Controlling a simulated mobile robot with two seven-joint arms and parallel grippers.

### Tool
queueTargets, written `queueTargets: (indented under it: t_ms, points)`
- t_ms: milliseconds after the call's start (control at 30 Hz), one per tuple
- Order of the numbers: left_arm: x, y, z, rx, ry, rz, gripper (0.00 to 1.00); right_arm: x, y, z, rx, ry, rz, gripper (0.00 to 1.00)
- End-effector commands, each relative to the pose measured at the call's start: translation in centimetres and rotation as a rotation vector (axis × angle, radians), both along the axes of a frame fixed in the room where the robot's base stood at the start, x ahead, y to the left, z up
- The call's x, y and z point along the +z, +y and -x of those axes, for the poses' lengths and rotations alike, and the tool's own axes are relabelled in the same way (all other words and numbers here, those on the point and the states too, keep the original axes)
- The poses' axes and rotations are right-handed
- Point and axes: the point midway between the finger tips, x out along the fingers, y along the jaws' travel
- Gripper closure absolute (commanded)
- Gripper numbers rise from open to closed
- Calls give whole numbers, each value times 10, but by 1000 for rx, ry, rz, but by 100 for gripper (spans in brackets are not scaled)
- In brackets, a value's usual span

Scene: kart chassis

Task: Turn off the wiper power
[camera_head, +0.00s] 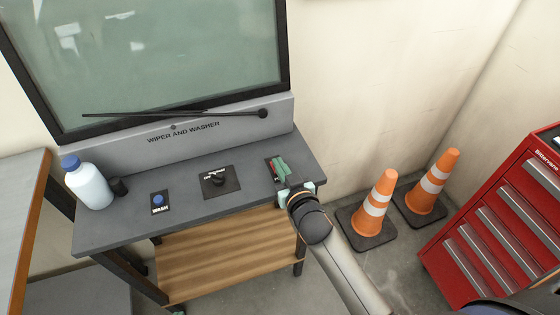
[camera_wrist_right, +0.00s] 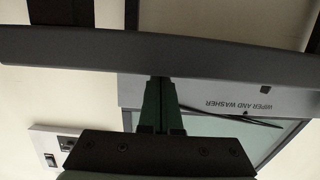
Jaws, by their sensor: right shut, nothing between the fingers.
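The panel bench (camera_head: 235,203) carries the wiper controls below a window with a black wiper arm (camera_head: 185,114). My right gripper (camera_head: 279,167) is shut and empty over the right end of the bench. It covers most of a dark plate with a bit of red (camera_head: 270,164), which may be the power switch; its position and any contact are hidden. In the right wrist view, which is upside down, the closed green fingers (camera_wrist_right: 158,82) reach the dark bench top (camera_wrist_right: 60,50). My left gripper is not in view.
A dark knob (camera_head: 217,179) and a blue wash button (camera_head: 158,200) sit left of the gripper. A white bottle with a blue cap (camera_head: 88,186) stands at the bench's left end. Orange cones (camera_head: 378,198) and a red tool cabinet (camera_head: 500,215) stand to the right.

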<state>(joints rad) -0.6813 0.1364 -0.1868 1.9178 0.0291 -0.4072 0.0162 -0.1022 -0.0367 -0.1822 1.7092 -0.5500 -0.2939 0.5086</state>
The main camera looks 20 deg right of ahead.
Motion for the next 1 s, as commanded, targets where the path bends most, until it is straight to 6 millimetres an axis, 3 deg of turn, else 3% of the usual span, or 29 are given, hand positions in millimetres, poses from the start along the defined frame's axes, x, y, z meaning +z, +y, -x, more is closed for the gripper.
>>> queueTargets:
  t_ms: [167,500,567,800,1000]
  points:
    - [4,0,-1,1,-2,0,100,4,0,-1,0,-1,0,100]
    - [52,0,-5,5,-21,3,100,49,-7,-13,0,-1,1,100]
    - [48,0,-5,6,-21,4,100,44,-7,0,1,3,0,100]
    - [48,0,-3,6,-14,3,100,61,-8,45,1,2,-1,100]
    - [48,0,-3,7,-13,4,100,71,-9,71,1,1,0,100]
